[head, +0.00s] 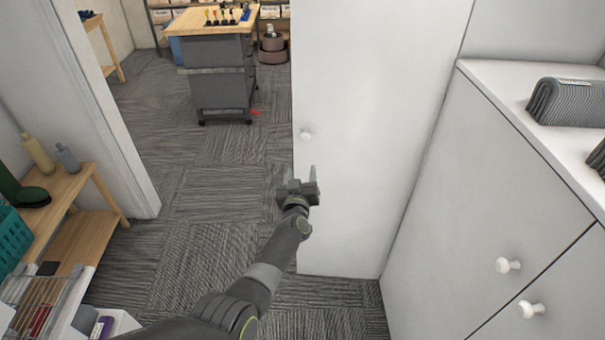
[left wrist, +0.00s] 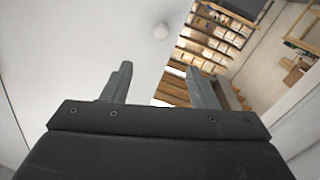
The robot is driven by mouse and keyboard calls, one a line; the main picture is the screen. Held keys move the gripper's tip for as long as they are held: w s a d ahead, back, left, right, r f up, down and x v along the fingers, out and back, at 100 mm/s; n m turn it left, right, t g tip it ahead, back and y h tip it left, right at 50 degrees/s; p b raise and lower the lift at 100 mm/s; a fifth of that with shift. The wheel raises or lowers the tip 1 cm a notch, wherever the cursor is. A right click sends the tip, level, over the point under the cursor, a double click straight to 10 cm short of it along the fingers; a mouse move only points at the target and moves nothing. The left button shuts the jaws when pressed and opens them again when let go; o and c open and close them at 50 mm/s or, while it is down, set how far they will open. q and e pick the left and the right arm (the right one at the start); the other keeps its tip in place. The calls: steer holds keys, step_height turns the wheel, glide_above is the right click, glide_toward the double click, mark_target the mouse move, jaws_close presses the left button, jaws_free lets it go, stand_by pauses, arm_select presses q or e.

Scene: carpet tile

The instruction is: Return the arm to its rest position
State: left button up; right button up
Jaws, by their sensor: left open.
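My left arm (head: 262,275) reaches forward from the bottom of the head view. Its gripper (head: 299,175) is open and empty, in front of the lower left edge of a white door (head: 375,130). My right gripper is not in view.
A white cabinet (head: 490,190) with knobs stands close on the right, folded grey textiles (head: 568,102) on top. A wooden shelf (head: 100,205) with bottles is at the left. A grey cart (head: 221,85) stands beyond the doorway. Carpet between (head: 215,190) is clear.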

arm_select(q)
steer(key=s+a+f+m+g+b, duration=0.1)
steer(key=s+a+f+g+b, duration=0.2)
steer(key=s+f, duration=0.8)
steer(key=s+a+f+g+b, duration=0.15)
steer(key=s+a+f, duration=0.45)
steer(key=f, duration=0.9)
steer(key=s+a+f+m+g+b, duration=0.15)
steer(key=s+a+f+g, duration=0.25)
steer(key=s+f, duration=0.7)
steer(key=s+a+f+g+b, duration=0.1)
steer(key=s+a+f, duration=0.3)
steer(key=s, duration=0.8)
steer(key=s+a+f+g+y+b, duration=0.1)
steer(key=s+a+f+g, duration=0.3)
steer(key=s+f, duration=0.4)
steer(key=s+a+f+g+b, duration=0.3)
steer(key=s+f, duration=0.3)
steer(key=s, duration=1.1)
steer(key=shift+s+a+f+y, duration=0.15)
steer(key=shift+a+f+y, duration=0.2)
steer(key=shift+a, duration=0.55)
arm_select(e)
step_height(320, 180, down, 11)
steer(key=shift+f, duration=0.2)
arm_select(q)
steer(key=shift+n, duration=0.25)
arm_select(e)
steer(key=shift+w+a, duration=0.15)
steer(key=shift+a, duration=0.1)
